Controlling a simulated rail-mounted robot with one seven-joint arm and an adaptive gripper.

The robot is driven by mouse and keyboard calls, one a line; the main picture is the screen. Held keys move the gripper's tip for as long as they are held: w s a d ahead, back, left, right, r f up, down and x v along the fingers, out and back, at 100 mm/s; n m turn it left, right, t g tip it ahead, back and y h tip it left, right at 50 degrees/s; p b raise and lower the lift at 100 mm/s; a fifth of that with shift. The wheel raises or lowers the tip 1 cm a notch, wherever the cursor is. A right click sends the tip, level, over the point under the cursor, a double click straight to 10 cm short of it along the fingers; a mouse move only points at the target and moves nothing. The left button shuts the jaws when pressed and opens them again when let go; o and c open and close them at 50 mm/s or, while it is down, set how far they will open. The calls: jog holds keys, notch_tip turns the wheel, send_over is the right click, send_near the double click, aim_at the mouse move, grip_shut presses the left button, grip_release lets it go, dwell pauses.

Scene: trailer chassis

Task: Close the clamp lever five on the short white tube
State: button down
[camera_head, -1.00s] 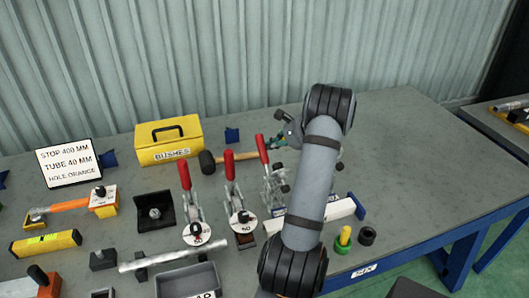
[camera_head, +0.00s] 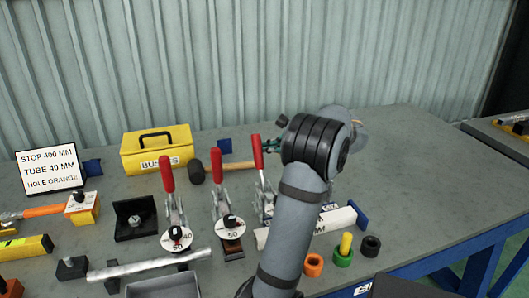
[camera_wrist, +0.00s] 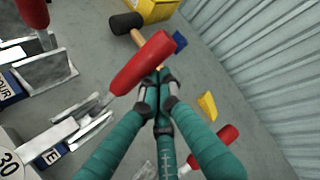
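In the wrist view, a red clamp lever (camera_wrist: 145,62) stands right at the tips of my gripper (camera_wrist: 160,86). Its metal link leads down to a clamp with a partly hidden label (camera_wrist: 50,156) ending in "E". My teal fingers converge with their tips close together; the lever seems beside or just past them, not clearly between them. In the head view this appears to be the rightmost red lever (camera_head: 257,152), upright, with my gripper (camera_head: 272,142) beside it, mostly behind my arm. The white tube (camera_head: 340,219) lies below, partly hidden by my arm.
Two other clamps with upright red levers (camera_head: 166,174) (camera_head: 215,171) stand to the left. A hammer (camera_head: 225,170) and a yellow box (camera_head: 157,150) lie behind. Orange, green and black bushes (camera_head: 343,255) are at the front right. The table's right side is clear.

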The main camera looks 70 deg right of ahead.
jog(key=shift+w+a, duration=0.1)
dwell(0.4)
jog(key=v, duration=1.2)
jog(key=x, duration=1.2)
